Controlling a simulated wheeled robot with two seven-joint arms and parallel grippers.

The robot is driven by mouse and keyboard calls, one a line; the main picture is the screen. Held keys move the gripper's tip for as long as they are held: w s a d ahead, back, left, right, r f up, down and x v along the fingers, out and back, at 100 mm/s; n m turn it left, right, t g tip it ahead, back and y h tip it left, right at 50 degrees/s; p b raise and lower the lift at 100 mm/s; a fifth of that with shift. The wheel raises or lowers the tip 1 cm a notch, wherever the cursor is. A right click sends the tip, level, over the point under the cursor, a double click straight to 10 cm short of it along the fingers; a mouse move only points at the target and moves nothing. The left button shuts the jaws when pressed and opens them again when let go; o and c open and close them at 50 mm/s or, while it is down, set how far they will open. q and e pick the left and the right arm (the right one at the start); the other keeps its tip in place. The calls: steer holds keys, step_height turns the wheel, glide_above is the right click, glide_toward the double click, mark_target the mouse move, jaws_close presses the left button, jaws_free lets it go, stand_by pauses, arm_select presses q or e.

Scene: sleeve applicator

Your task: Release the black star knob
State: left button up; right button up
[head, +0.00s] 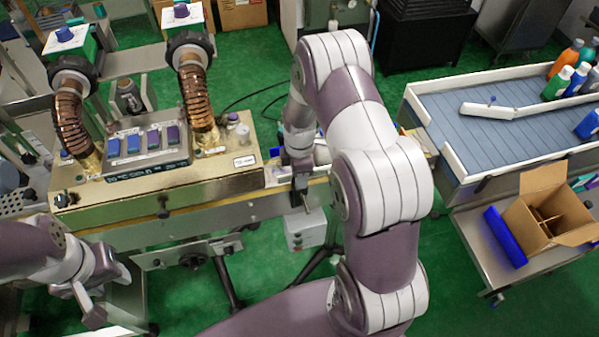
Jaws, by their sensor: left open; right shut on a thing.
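My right gripper (301,192) points down at the right end of the brass-coloured machine (225,184). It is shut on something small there. The held thing is mostly hidden by the dark fingers, so I cannot make out a star shape. My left gripper (103,297) is open and empty at the lower left, in front of the machine and apart from it. Black lobed knobs sit on top of the two copper coiled columns, one on the left (73,72) and one on the right (190,47). Neither gripper is near them.
A grey-blue conveyor (490,120) with white rails and several bottles stands at the right. An open cardboard box (548,212) is on the shelf below it. A grey box (306,230) hangs below my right gripper. Green floor lies in front.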

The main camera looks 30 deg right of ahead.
steer(key=shift+w+r+n, duration=0.1)
steer(key=shift+w+n, duration=0.05)
steer(key=shift+n, duration=0.35)
steer(key=o, duration=1)
steer(key=shift+o, duration=0.2)
step_height(320, 180, up, 13)
steer(key=b, duration=0.2)
